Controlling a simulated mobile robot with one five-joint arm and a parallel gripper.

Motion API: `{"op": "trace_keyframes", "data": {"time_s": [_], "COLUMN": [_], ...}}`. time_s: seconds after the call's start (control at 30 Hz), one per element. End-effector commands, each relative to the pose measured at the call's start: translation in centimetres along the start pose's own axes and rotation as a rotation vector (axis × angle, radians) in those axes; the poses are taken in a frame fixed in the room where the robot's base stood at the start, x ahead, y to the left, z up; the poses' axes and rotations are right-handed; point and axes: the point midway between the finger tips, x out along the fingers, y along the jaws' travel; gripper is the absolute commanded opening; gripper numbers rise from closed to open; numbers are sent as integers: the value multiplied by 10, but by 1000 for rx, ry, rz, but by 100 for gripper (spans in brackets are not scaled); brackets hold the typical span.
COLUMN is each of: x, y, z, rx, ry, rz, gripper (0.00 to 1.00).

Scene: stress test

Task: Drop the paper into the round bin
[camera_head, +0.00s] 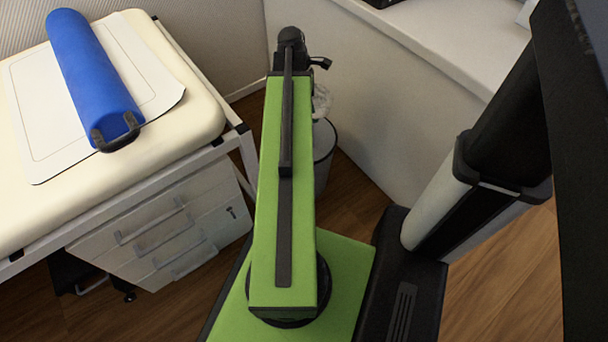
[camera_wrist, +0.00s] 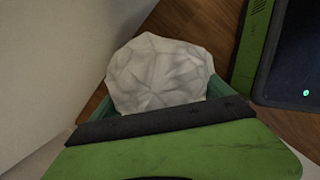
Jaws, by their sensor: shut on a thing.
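The paper is a crumpled white ball (camera_wrist: 158,72), held in front of the wrist camera. My gripper (camera_wrist: 160,98) is shut on it, with green fingers showing on both sides of the ball. In the head view a little of the paper (camera_head: 321,103) shows past the right side of my green arm, above the bin. The round bin (camera_head: 325,150) is grey and stands on the floor behind my arm. My arm hides its left part and much of its opening. I cannot tell how high the paper is above the rim.
A cream padded table (camera_head: 190,115) stands at left with a blue roll (camera_head: 93,75) on a white sheet. A white drawer unit (camera_head: 165,235) is under it. A pale wall or counter side (camera_head: 400,120) stands close right of the bin. Wood floor (camera_head: 357,190) shows between.

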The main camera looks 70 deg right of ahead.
Motion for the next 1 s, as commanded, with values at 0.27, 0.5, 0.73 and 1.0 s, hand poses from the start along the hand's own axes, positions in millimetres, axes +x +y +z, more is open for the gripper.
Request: {"op": "trace_keyframes", "data": {"time_s": [0.27,0.5,0.73,1.0], "x": [84,86,101,138], "y": [10,10,10,10], "z": [-45,-48,-52,-62], "rx": [4,5,6,6], "ry": [-1,-1,-1,-1], "rz": [0,-1,-1,-1], "gripper": [41,41,41,41]}}
